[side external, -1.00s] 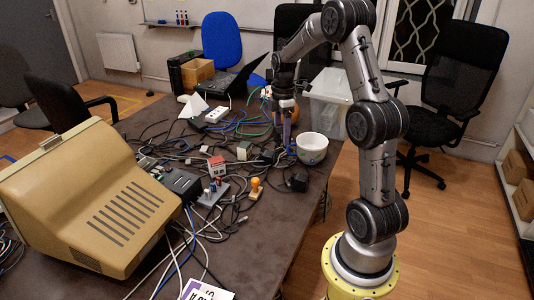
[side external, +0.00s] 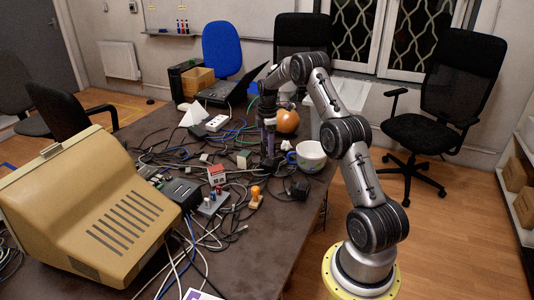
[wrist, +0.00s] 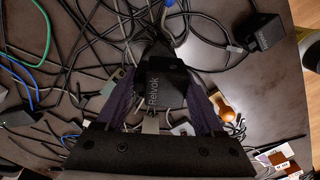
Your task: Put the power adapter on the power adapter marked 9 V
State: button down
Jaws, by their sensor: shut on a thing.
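My gripper (side external: 268,155) points down low over the cable clutter near the table's right side. In the wrist view its purple-lined fingers (wrist: 152,105) are closed on a black power adapter (wrist: 165,82) with "Revok" lettering on its face. Whether it touches anything below cannot be told. Another black power adapter (side external: 300,189) lies on the table to the right and nearer the side camera. It also shows at the upper right of the wrist view (wrist: 262,32), apart from the held one. No 9 V marking is readable on either.
A white cup (side external: 309,156) stands just right of my gripper, with an orange round object (side external: 287,121) behind it. A small red-and-white house-like block (side external: 216,174) and an orange-topped stamp (side external: 255,197) stand to the left. Loose cables cover much of the table (side external: 262,252); its front right is barer.

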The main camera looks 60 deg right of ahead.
aim_at(267, 153)
jog(key=shift+w+d+f, duration=0.25)
jog(key=shift+f, duration=1.6)
jog(key=shift+f, duration=0.15)
grip_release()
